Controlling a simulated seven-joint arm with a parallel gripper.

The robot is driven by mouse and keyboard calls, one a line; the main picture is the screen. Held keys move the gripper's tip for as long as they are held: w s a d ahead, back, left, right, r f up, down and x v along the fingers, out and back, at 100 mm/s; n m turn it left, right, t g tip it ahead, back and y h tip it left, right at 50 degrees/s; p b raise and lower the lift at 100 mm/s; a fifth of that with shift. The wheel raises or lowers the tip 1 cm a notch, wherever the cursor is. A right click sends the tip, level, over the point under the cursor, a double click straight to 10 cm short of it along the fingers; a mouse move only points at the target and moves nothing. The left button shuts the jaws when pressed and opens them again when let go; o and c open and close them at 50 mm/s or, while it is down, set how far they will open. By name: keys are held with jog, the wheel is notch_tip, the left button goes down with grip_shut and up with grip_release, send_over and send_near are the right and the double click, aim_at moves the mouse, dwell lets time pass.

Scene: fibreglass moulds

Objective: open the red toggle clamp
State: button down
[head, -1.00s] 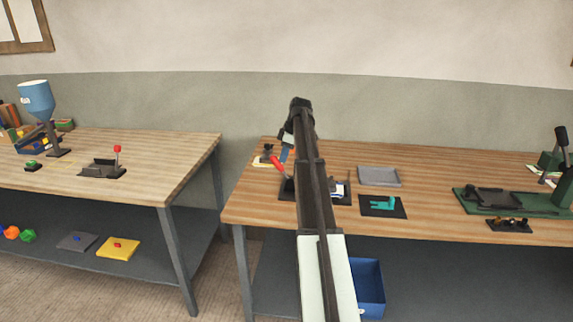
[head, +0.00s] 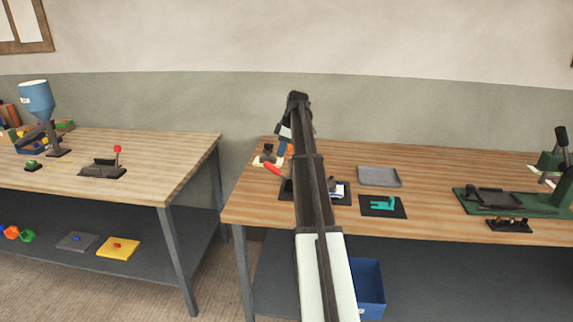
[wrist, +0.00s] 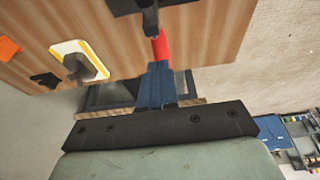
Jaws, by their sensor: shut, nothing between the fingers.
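The red toggle clamp's handle (head: 272,168) slants down to the right on the near left part of the right-hand bench. Its dark base is mostly hidden behind my arm. In the wrist view the red handle (wrist: 161,46) lies just beyond my fingertips, with a dark metal part at its far end. My gripper (wrist: 158,66) has blue fingers, closed together and holding nothing. The fingertips overlap the handle's near end in that view; I cannot tell whether they touch. In the head view my gripper (head: 282,150) is partly hidden by my arm, just above and behind the handle.
On the right-hand bench are a grey tray (head: 379,176), a black mat with a teal piece (head: 383,204) and a green-based fixture (head: 510,201). A white-and-yellow plate with a dark part (wrist: 80,62) lies near the clamp. A blue bin (head: 369,285) is below.

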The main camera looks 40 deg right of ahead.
jog(key=v, duration=0.5)
jog(key=shift+r, duration=0.25)
dwell(0.4)
